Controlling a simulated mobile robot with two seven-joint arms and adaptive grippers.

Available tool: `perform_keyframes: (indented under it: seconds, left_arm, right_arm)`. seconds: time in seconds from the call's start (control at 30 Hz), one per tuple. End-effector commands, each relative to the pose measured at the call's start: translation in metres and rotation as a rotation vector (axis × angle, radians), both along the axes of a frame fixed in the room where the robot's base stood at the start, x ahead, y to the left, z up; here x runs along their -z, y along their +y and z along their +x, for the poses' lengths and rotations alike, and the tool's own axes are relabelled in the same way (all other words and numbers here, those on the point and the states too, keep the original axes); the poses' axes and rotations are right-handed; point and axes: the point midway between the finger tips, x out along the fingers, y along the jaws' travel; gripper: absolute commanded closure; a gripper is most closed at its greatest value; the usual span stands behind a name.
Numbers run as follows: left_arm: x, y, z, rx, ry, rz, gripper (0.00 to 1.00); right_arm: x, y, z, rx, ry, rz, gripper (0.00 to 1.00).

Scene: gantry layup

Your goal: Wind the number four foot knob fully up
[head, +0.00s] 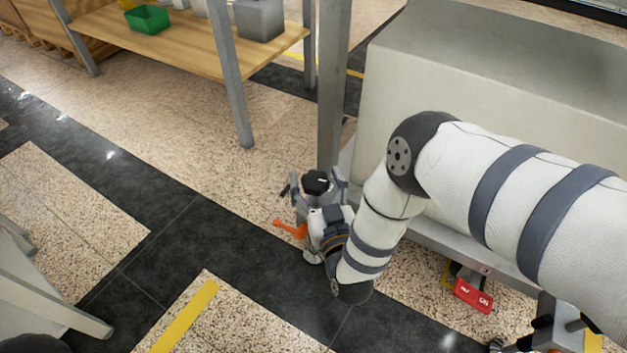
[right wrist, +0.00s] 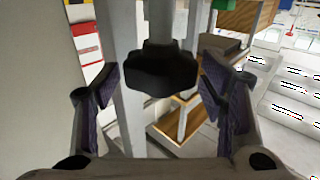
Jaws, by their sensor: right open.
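A black lobed foot knob (head: 316,182) sits low beside a grey upright post, at the corner of the large pale machine. It shows large in the right wrist view (right wrist: 160,72), on a grey vertical stem. My right gripper (head: 317,190) reaches down to it. In the right wrist view my right gripper (right wrist: 163,88) is open, with one finger on each side of the knob and gaps visible on both sides. No number can be read on the knob. My left gripper is not in view.
An orange lever (head: 290,230) sticks out left of the right gripper. A red tag (head: 473,296) hangs under the machine frame. A wooden bench (head: 185,47) with a green bin (head: 148,19) stands behind. The floor left of the gripper is clear.

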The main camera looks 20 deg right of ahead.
Motion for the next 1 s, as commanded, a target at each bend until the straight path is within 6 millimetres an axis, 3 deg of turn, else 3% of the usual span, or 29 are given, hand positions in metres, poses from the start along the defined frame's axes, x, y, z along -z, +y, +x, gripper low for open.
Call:
perform_keyframes:
  seconds: [0.1,0.37,0.5,0.6,1.0]
  left_arm:
    - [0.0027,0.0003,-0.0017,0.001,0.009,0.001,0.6]
    - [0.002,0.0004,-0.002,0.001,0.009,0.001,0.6]
    - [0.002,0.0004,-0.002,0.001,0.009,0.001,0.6]
    - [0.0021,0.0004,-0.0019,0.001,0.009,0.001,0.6]
    - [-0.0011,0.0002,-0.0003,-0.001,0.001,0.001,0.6]
  right_arm:
    - [0.001,-0.0009,0.0098,0.0,0.001,0.0,0.35]
    - [-0.0004,-0.001,0.0116,-0.001,0.002,0.0,0.35]
    - [-0.0003,-0.001,0.0114,-0.001,0.002,0.0,0.67]
    - [-0.0002,-0.0011,0.0112,-0.001,0.002,0.0,0.84]
    - [-0.0015,-0.0012,0.0112,-0.07,0.001,-0.001,0.84]
